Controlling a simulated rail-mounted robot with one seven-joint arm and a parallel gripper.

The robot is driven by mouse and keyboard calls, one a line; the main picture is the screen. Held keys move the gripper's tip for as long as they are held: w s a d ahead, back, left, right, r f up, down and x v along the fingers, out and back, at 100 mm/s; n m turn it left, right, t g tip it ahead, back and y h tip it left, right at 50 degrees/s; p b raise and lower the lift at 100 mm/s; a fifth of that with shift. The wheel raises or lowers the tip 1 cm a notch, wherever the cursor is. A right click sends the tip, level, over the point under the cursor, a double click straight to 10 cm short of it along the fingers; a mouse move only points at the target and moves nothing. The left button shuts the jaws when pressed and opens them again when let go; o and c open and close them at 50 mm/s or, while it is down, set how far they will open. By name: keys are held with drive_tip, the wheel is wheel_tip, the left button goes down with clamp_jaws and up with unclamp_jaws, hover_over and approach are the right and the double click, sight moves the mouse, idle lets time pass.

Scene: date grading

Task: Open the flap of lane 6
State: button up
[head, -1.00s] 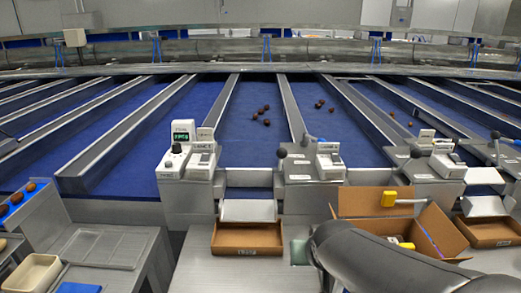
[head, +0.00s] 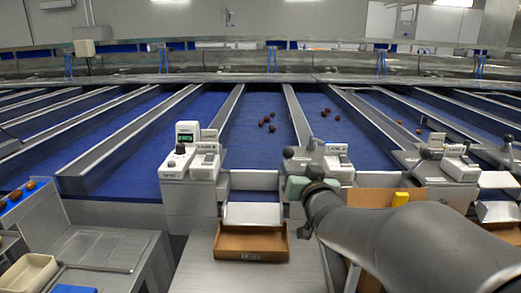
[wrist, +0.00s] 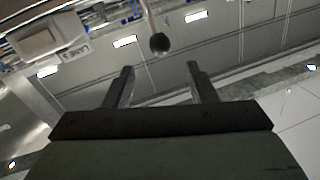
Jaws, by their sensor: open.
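My gripper (wrist: 160,72) is open and empty in the wrist view, its two dark fingers apart. A dark ball-ended lever (wrist: 159,43) shows beyond the fingertips, roughly in line with the gap and apart from them. Beside it is a pale lane box (wrist: 50,40) whose label appears to read LANE 5. In the head view, my gripper's greenish body (head: 297,187) is in front of the middle lane console (head: 338,163), with a dark lever knob (head: 288,152) just behind it. The fingertips are unclear there. I cannot tell which flap belongs to lane 6.
A left console (head: 190,163) has a lit display. A white chute plate (head: 252,213) slopes above a cardboard tray (head: 250,241). Blue lanes (head: 262,105) carry dates.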

sight(286, 149)
drive_tip(key=w, duration=0.4)
drive_tip(key=w+p, duration=0.1)
drive_tip(key=w, duration=0.3)
drive_tip(key=w+a, duration=0.1)
drive_tip(key=w, duration=0.3)
drive_tip(key=shift+w, duration=0.15)
